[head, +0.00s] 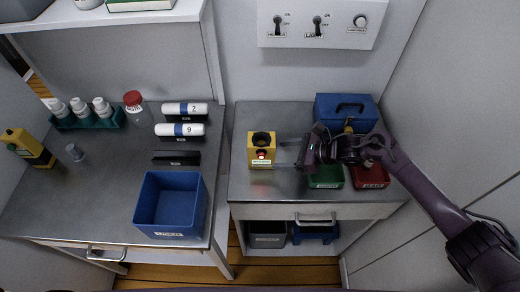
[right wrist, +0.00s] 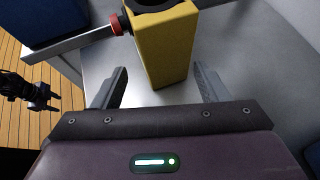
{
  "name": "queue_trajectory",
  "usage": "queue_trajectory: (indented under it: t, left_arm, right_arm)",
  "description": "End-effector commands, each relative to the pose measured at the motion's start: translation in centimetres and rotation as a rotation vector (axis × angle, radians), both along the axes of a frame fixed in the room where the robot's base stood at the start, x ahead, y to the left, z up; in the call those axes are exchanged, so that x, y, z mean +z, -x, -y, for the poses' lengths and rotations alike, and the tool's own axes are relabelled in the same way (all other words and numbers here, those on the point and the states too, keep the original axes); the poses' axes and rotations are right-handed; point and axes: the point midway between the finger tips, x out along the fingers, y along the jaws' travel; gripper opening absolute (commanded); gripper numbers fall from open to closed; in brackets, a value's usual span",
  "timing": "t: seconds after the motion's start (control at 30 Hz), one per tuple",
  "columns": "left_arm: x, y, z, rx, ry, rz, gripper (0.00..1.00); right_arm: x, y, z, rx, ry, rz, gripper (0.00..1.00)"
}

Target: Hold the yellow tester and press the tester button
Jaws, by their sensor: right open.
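The yellow tester (head: 253,143) stands upright on the right metal table, with a dark round top and a red button (head: 262,154) on its front. My right gripper (head: 280,154) reaches in from the right at the tester's side, open and empty. In the right wrist view the yellow tester (right wrist: 165,48) stands just ahead of my open fingers (right wrist: 160,75), roughly between their lines, and the red button (right wrist: 116,27) sticks out to the left. Contact is not visible. A dark gripper, probably my left one (right wrist: 35,93), shows small at the left; its jaws are unclear.
Behind my right arm are a blue toolbox (head: 345,107), a green bin (head: 327,178) and a red bin (head: 369,177). A switch panel (head: 320,24) is on the wall. The left table holds a blue bin (head: 187,234), bottles and another yellow device (head: 29,148). Bare tabletop lies before the tester.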

Motion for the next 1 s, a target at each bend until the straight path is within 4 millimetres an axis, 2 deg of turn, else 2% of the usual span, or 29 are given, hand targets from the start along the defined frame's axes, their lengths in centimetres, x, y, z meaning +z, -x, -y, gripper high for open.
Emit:
queue_trajectory:
  t: [0.2,0.3,0.5,0.7,1.0]
  left_arm:
    - [-1.1,0.0,0.0,0.0,0.0,0.0,0.45]
    - [-3.3,0.0,0.0,0.0,0.001,0.0,0.45]
    - [-5.3,0.2,0.0,0.0,0.0,-0.003,0.45]
    - [-5.9,0.2,0.0,0.0,0.0,-0.004,0.45]
    - [-5.9,0.4,0.0,0.0,0.0,-0.005,0.45]
  right_arm:
    - [-1.8,-0.9,-3.0,0.001,-0.002,-0.001,0.67]
    - [-2.9,-1.2,-3.9,0.003,0.0,0.003,0.67]
    - [-3.5,-1.7,-5.3,0.001,0.001,0.003,0.67]
    - [-3.6,-1.8,-6.0,0.0,0.0,0.001,0.67]
    - [-3.4,-1.9,-6.1,0.0,0.0,0.0,0.67]
